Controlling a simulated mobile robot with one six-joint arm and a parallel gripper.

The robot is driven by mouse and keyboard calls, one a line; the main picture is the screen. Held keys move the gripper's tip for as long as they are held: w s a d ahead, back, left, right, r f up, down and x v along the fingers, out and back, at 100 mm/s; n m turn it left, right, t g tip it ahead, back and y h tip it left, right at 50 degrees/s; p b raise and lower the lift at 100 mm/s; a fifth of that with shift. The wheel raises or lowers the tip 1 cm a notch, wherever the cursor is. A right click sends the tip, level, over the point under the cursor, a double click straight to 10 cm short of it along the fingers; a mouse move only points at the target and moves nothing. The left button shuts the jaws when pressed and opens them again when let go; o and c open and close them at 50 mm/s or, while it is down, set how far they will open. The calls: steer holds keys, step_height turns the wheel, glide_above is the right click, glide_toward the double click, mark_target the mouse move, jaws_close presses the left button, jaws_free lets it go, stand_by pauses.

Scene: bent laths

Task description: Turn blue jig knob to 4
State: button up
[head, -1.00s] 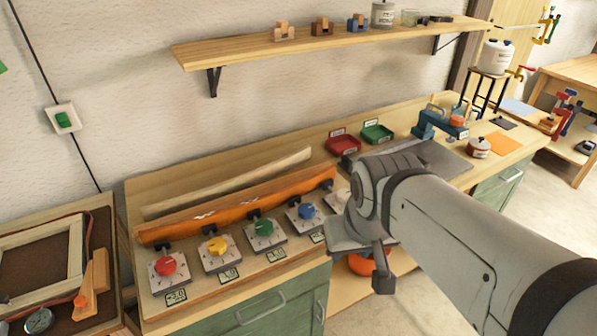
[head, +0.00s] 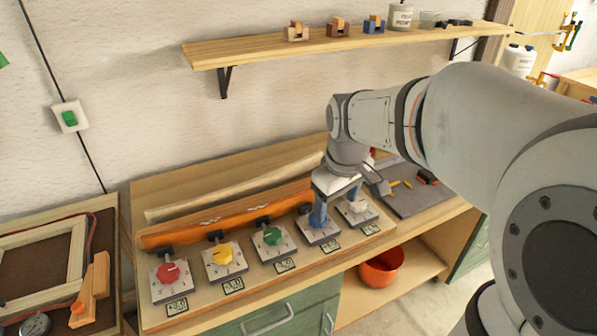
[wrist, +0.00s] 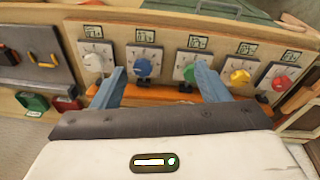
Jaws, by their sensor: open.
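The blue jig knob (wrist: 143,68) shows in the wrist view on a pale square dial plate, between the green knob (wrist: 192,72) and the white knob (wrist: 95,63). My gripper (wrist: 159,71) is open and empty, its blue fingers spread wide. The blue knob lies within the gap, nearer the left finger, and no contact shows. In the head view my gripper (head: 322,210) hangs over the blue knob's plate (head: 318,232) and hides the knob. The small display (head: 331,246) in front of it is too small to read.
The yellow knob (head: 222,255) and red knob (head: 168,273) stand in the same row. An orange bent lath (head: 230,215) runs behind the knobs. A wall shelf (head: 350,45) is above. An orange bowl (head: 381,268) sits below the bench.

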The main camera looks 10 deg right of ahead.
steer(key=w+f+n+b, duration=0.1)
steer(key=w+f+n, duration=0.1)
steer(key=w+f, duration=0.2)
steer(key=w+f+n+g+b, duration=0.1)
steer(key=w+f+n, duration=0.1)
steer(key=w+f, duration=0.2)
steer(key=w+f+n+g, duration=0.1)
steer(key=w+f+n, duration=0.2)
steer(key=w, duration=0.4)
steer(key=shift+w+f+b, duration=0.4)
steer(key=shift+f, duration=0.15)
steer(key=shift+f+p, duration=0.4)
steer(key=shift+f, duration=3.55)
steer(key=c, duration=0.9)
steer(key=shift+a, duration=0.1)
steer(key=shift+c, duration=0.4)
